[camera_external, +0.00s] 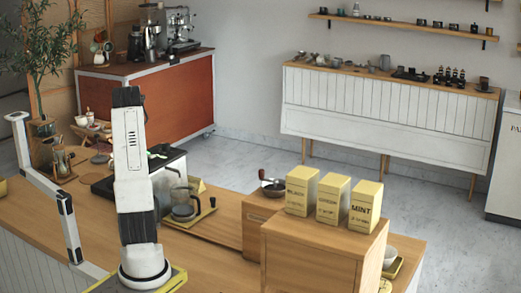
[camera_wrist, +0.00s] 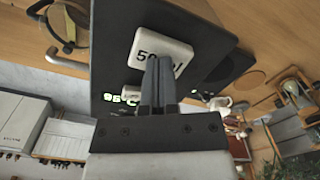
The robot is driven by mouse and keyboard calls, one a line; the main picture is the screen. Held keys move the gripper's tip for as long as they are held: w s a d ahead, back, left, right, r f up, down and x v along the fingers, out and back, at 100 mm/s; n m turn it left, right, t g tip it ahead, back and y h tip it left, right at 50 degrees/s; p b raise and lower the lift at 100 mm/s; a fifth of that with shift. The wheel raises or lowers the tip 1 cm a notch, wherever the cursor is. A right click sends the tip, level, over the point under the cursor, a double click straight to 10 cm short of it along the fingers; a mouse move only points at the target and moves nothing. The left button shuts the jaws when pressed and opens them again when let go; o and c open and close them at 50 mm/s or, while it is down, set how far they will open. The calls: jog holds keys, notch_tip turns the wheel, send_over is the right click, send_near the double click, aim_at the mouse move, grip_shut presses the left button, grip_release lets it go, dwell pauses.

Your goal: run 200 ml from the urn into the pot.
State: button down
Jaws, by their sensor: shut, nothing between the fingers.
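The urn is a box with pale sides (camera_external: 172,168), partly hidden behind my arm in the external view. In the wrist view its dark face (camera_wrist: 115,30) has a white button labelled "50 ml" (camera_wrist: 148,45) and a green display reading about 95°C (camera_wrist: 120,98). My gripper (camera_wrist: 158,62) is shut and empty, its tips overlapping the button's lower edge; I cannot tell whether they touch it. The glass pot (camera_external: 182,205) stands on a small tray in front of the urn. It also shows at the upper left of the wrist view (camera_wrist: 82,30). Its fill is unclear.
Yellow tea boxes, one marked MINT (camera_external: 364,206), stand on a wooden box (camera_external: 325,250) to the right. Cups and jars (camera_external: 85,120) crowd the counter's left end.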

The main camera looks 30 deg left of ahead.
jog(key=shift+f, duration=0.2)
jog(key=shift+r, duration=1.4)
jog(key=shift+f, duration=1.3)
dwell(2.0)
jog(key=shift+r, duration=1.3)
jog(key=shift+r, duration=0.15)
dwell(1.1)
jog(key=shift+r, duration=2.35)
